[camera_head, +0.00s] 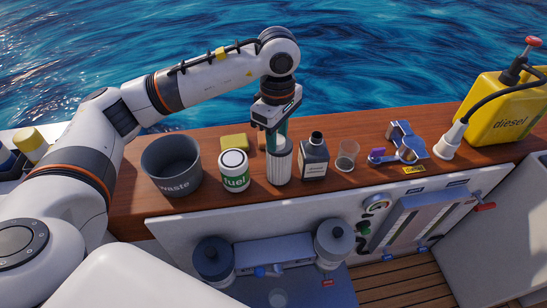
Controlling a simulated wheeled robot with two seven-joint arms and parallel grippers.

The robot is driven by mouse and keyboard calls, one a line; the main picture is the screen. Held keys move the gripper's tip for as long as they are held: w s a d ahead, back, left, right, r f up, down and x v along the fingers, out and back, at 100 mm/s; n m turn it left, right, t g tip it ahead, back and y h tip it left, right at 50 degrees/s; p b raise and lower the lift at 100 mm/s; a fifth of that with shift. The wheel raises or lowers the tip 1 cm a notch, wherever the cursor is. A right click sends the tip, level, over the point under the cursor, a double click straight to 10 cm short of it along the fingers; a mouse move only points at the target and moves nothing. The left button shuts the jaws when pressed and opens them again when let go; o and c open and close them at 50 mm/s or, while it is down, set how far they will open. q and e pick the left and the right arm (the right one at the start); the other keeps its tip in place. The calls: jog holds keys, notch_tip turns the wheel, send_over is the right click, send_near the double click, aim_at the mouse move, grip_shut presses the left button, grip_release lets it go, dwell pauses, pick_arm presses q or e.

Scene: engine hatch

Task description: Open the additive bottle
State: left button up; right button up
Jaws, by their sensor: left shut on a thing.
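The additive bottle appears to be the dark, square-shouldered bottle (314,160) with a pale label and a black cap (316,137). It stands upright on the wooden ledge, its cap on its neck. My left gripper (278,138) points down just left of the bottle, apart from its cap. Its fingers are shut at the top of a white ribbed cylinder (279,163), which is upright at the ledge. The fingertips are small, and their exact contact is hard to see. My right gripper is not in view.
On the wooden ledge (225,138) are a grey waste bin (172,168), a fuel can (234,172), a yellow sponge (234,142), a clear glass (347,157), a blue-grey tool (405,143) and a yellow diesel canister (505,110). The engine hatch lies below the ledge.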

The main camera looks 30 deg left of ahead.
pick_arm(q)
jog(key=n, duration=0.2)
jog(key=w+a+n, duration=0.1)
jog(key=n, duration=0.1)
jog(key=w+n, duration=0.1)
jog(key=n, duration=0.1)
jog(key=shift+a, duration=0.15)
jog(key=n, duration=0.2)
jog(key=w+a+n, duration=0.1)
jog(key=n, duration=0.3)
jog(key=shift+w+a, duration=0.25)
jog(key=shift+w, duration=0.15)
jog(key=n, duration=0.2)
jog(key=w+a+n, duration=0.1)
jog(key=n, duration=0.1)
jog(key=w+a+n, duration=0.1)
jog(key=a+n, duration=0.1)
jog(key=n, duration=0.4)
jog(key=n+b, duration=0.3)
jog(key=n, duration=1.1)
send_over(260, 159)
notch_tip(260, 159, down, 14)
jog(key=shift+r, duration=0.1)
jog(key=shift+f, duration=2.35)
jog(key=shift+f, duration=0.1)
